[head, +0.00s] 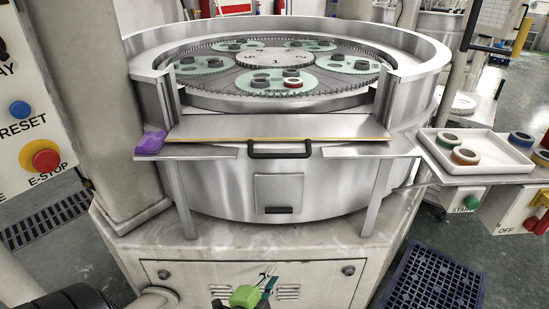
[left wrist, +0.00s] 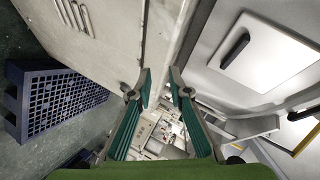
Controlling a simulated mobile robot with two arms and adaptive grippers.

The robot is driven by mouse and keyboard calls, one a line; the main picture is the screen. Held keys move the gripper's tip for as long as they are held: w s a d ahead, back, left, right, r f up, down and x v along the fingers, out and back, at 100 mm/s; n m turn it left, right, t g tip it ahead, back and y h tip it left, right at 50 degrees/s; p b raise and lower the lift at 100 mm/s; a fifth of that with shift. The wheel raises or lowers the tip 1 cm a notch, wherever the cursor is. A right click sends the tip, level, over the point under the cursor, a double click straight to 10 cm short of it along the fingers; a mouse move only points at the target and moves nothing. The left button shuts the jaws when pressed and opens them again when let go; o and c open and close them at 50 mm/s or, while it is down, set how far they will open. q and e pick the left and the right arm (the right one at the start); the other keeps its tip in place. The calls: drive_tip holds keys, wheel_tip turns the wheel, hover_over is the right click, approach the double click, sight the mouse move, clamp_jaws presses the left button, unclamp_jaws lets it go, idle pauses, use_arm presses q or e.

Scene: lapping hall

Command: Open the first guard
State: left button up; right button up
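The guard (head: 230,127) is a flat grey metal plate with a yellow strip along its front edge, at the front opening of the round lapping machine. Its black bar handle (head: 280,150) sits at the middle of the front edge. In the left wrist view a black handle (left wrist: 302,113) and yellow strip show at the right edge. My left gripper (head: 265,279) is low in front of the machine, below the handle and apart from it. Its teal-padded fingers (left wrist: 161,82) are spread with nothing between them. My right gripper is not in view.
A small hatch (head: 279,190) with a dark pull is on the machine's front wall. A purple block (head: 150,142) lies on the ledge left of the guard. A white tray (head: 507,159) with several rings stands right. A blue crate (head: 432,279) is on the floor.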

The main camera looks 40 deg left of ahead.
use_arm(q)
drive_tip(key=a+r+m+t+y, duration=0.1)
drive_tip(key=a+r+m+t, duration=0.15)
drive_tip(key=r, duration=1.25)
drive_tip(key=a+r+m+t+y, duration=0.1)
drive_tip(key=a+r+m+t, duration=0.15)
drive_tip(key=r, duration=1.15)
drive_tip(key=d+p+x, duration=0.1)
drive_tip(key=p+x, duration=0.3)
drive_tip(key=x, duration=0.9)
drive_tip(key=shift+w+r+t+p, duration=0.3)
drive_tip(key=shift+w+r, duration=0.05)
drive_tip(key=shift+r, duration=0.1)
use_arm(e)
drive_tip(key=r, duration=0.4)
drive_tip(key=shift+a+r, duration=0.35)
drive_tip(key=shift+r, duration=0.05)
use_arm(q)
drive_tip(key=shift+a, duration=0.1)
clamp_jaws()
